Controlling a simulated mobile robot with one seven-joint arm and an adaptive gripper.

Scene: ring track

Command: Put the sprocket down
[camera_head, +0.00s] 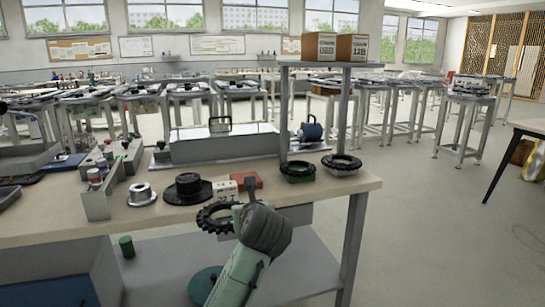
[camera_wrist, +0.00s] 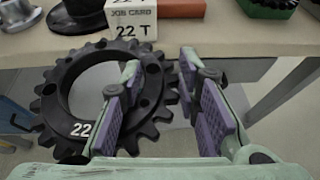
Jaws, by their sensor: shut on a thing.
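A black toothed sprocket (camera_wrist: 58,112) marked 22 hangs in my gripper (camera_wrist: 160,66) in the wrist view. One finger passes through its open centre and the other stands outside, with the right side of its rim between them. In the head view the sprocket (camera_head: 204,221) is at the workbench's front edge, with my gripper (camera_head: 239,209) at its right. A white job card (camera_wrist: 130,18) reading 22 T stands on the bench just beyond it; it also shows in the head view (camera_head: 227,188).
On the workbench (camera_head: 75,220) stand a silver flanged hub (camera_head: 142,195), a black flanged hub (camera_head: 188,189) and a red block (camera_head: 245,181). Two dark toothed rings, one in a green tray (camera_head: 297,178) and one on the right (camera_head: 342,163), lie near the shelf post. Bare bench top shows at the front left.

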